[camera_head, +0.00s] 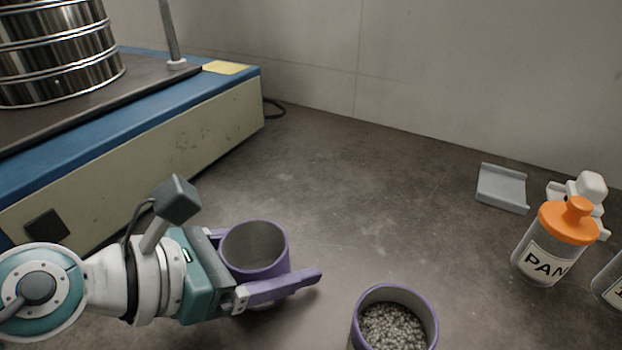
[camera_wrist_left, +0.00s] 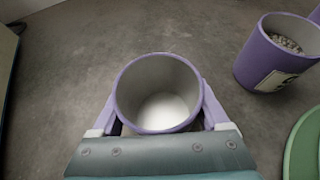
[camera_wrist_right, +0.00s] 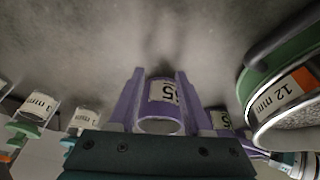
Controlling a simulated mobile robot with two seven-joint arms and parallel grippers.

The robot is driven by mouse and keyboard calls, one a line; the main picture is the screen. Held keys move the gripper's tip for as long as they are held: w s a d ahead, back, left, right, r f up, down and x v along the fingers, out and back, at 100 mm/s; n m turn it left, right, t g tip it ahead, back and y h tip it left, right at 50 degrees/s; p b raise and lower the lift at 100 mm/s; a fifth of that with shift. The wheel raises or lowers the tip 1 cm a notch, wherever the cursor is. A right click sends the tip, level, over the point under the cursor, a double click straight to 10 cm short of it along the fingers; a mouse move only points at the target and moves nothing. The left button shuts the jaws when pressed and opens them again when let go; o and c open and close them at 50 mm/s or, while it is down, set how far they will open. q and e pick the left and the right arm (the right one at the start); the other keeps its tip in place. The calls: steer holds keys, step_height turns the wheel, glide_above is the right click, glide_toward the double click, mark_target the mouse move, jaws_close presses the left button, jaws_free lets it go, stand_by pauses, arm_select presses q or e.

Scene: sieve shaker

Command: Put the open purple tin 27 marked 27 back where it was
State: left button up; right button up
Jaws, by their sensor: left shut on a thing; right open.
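An open purple tin (camera_head: 255,252) with a grey inside stands between the fingers of my left gripper (camera_head: 262,268). The gripper is shut on it, one finger on each side. In the left wrist view the same tin (camera_wrist_left: 158,92) looks empty, with a pale bottom. No number shows on it in either view. I cannot tell whether it touches the bench. My right gripper (camera_wrist_right: 160,98) shows only in the right wrist view and is open. A purple tin with a part-seen number label (camera_wrist_right: 162,100) shows between its fingers, apparently beyond them.
A second purple tin (camera_head: 362,325) full of grey grains stands right of my left gripper. The shaker (camera_head: 200,125) is at left. A grey scoop-like tray (camera_head: 502,188) and an orange-lidded PAN jar (camera_head: 548,255) are at right. A green-rimmed 12 mm sieve (camera_wrist_right: 285,98) lies near my right gripper.

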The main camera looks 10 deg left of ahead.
arm_select(q)
steer(key=shift+f, duration=0.15)
arm_select(e)
steer(key=shift+f, duration=0.15)
arm_select(q)
steer(key=o, duration=1.3)
steer(key=shift+o, duration=0.2)
steer(key=shift+r, duration=0.25)
arm_select(e)
steer(key=shift+r, duration=0.25)
arm_select(q)
steer(key=shift+s+a+r, duration=0.2)
arm_select(e)
steer(key=shift+r, duration=0.15)
arm_select(q)
steer(key=p+v, duration=0.2)
steer(key=v, duration=0.8)
steer(key=shift+s+f, duration=0.1)
arm_select(e)
steer(key=shift+r, duration=0.85)
arm_select(q)
steer(key=shift+s+a+r, duration=0.35)
steer(key=shift+s+a, duration=0.05)
steer(key=shift+r, duration=0.1)
